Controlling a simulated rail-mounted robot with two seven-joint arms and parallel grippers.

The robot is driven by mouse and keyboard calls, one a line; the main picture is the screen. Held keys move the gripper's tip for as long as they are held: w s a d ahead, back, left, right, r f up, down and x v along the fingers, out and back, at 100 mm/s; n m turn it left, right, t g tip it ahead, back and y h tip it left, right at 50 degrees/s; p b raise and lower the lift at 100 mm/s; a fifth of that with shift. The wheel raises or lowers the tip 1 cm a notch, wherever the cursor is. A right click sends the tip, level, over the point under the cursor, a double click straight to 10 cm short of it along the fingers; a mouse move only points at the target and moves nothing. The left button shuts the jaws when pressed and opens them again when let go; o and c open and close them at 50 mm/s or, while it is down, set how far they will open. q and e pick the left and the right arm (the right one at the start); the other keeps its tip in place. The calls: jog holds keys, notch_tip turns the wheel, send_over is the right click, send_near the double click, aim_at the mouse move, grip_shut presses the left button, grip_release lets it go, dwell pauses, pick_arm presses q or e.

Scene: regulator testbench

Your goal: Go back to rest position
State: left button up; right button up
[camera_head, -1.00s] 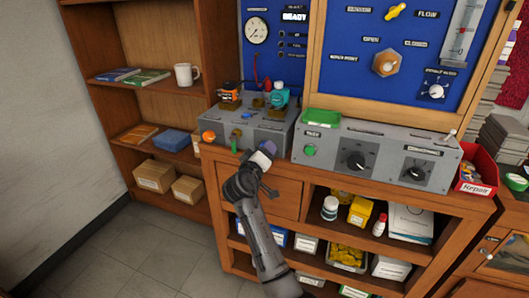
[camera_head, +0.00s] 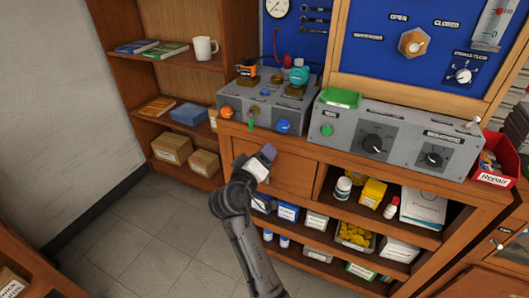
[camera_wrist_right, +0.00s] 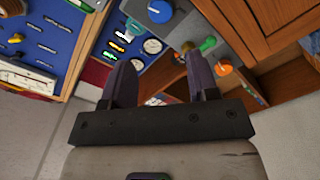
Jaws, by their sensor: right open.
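My right gripper (camera_head: 264,158) is in front of the wooden bench, beside its closed drawer (camera_head: 290,172) and below the left grey control box (camera_head: 265,105). In the right wrist view its two dark fingers (camera_wrist_right: 160,85) stand apart with nothing between them. The control box shows beyond the fingers, with its blue knob (camera_wrist_right: 160,11), green part (camera_wrist_right: 207,45) and orange knob (camera_wrist_right: 223,67). My left gripper is not in view.
The right grey box (camera_head: 400,140) with black dials stands on the bench, with a green tray (camera_head: 341,97) on it. A red Repair bin (camera_head: 497,165) is at right. Shelves (camera_head: 160,60) stand at left. The tiled floor (camera_head: 150,235) in front is clear.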

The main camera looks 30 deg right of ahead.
dwell(0.5)
jog(key=s+a+f+n+t+y+p, duration=0.15)
jog(key=s+a+f+y, duration=0.45)
jog(key=s+a+y, duration=0.6)
jog(key=s+d+f+n+g+y+p, duration=0.15)
jog(key=s+f+g, duration=0.25)
jog(key=s+f, duration=0.8)
jog(key=s+d+f+n+g+y+p, duration=0.1)
jog(key=s+d+f+g+y+p, duration=0.15)
jog(key=s+f, duration=1)
jog(key=s+a+r+p, duration=0.1)
jog(key=s+r+p, duration=0.2)
jog(key=r+p, duration=3.4)
notch_tip(320, 180, up, 5)
jog(key=shift+s+r+g, duration=0.15)
jog(key=shift+s+g, duration=0.05)
jog(key=shift+g, duration=0.1)
